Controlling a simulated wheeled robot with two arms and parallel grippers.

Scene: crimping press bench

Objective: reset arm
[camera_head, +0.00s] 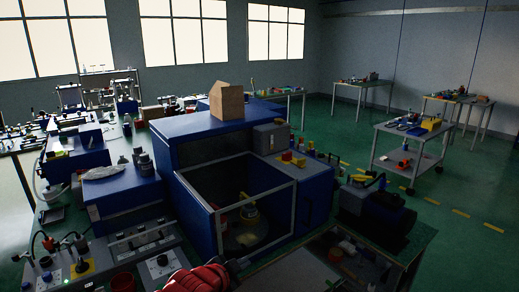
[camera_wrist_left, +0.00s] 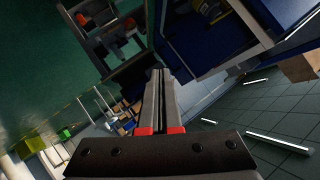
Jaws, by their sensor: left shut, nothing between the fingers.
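My left gripper (camera_wrist_left: 158,75) shows in the left wrist view with its two long grey fingers together and nothing between them. The fingers point up the picture, with red pieces at their base. In the head view, a red, ribbed part of what seems to be my left arm enters at the bottom edge, in front of the press bench, and its fingers cannot be made out there. A blue press machine (camera_head: 318,205) with an open framed front stands just beyond it. My right gripper does not show in either view.
A cardboard box (camera_head: 227,101) sits on top of the blue machine. A control panel (camera_head: 140,240) with knobs lies at the lower left. A trolley (camera_head: 386,150) stands at the right, with open green floor (camera_head: 465,192) around it.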

